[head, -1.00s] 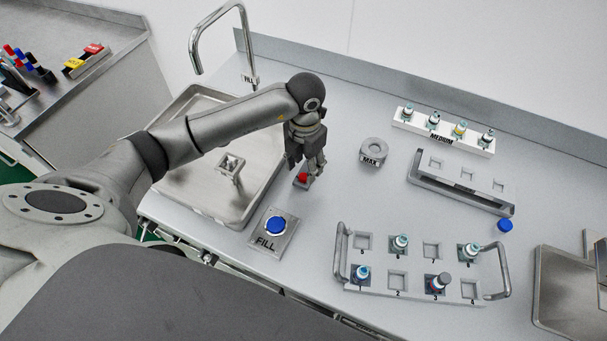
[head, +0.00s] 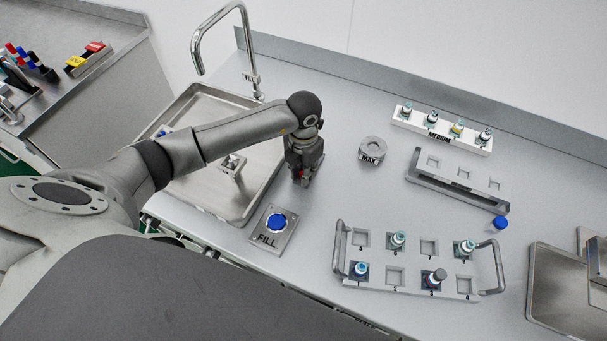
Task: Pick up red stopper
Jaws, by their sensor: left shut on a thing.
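The red stopper (head: 302,174) is at the fingertips of my left gripper (head: 301,180), low over the counter between the sink and the MAX block. Only a small bit of red shows; the fingers hide the rest. My left gripper points down and is shut on the stopper. I cannot tell whether the stopper still touches the counter. My right gripper is not in view.
The sink (head: 190,200) with its faucet (head: 222,20) is left of the gripper. A FILL button (head: 276,222) is in front. The MAX block (head: 373,150) is to the right. A numbered rack (head: 410,290) holds several vials. A blue cap (head: 501,222) lies at right.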

